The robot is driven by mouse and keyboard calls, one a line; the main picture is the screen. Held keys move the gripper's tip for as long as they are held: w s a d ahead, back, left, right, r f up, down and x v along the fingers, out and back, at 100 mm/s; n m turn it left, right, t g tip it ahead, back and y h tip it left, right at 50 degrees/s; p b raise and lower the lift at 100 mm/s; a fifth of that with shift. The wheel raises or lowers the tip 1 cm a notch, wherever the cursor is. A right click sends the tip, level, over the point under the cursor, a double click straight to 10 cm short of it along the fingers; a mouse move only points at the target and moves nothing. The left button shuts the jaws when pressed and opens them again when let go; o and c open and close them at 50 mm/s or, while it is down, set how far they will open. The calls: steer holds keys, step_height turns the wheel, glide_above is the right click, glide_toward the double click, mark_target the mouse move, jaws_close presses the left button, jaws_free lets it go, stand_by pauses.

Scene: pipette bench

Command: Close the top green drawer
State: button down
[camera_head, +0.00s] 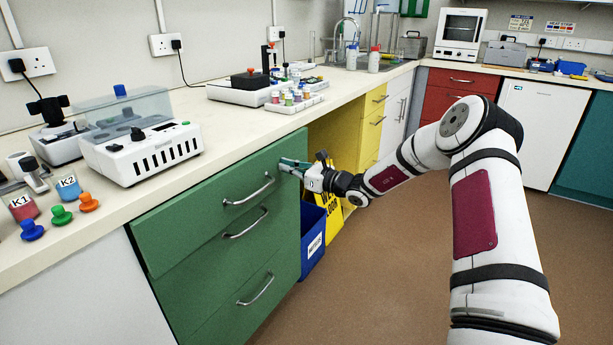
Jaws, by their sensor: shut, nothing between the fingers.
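The top green drawer (205,212) is in the green cabinet under the left counter. Its front appears to stand out a little from the drawers below, and its lower edge lies close above the second drawer's handle. Its metal handle (250,190) is on the front. My gripper (284,164) is shut and empty at the upper right part of this front, right of the handle. It seems to be touching or very near the front; I cannot tell which. The drawer's inside is hidden.
Two more green drawers with handles (256,289) lie below. A blue bin (312,238) and a yellow sign (335,215) stand right of the cabinet. The counter above carries a white device (145,155) and small bottles. The brown floor (390,290) in front is clear.

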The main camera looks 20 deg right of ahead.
mark_target(277, 163)
steer(key=x, duration=0.3)
steer(key=shift+w+a, duration=0.1)
steer(key=shift+w, duration=0.15)
steer(key=shift+w+a+r, duration=0.1)
steer(key=shift+r, duration=0.1)
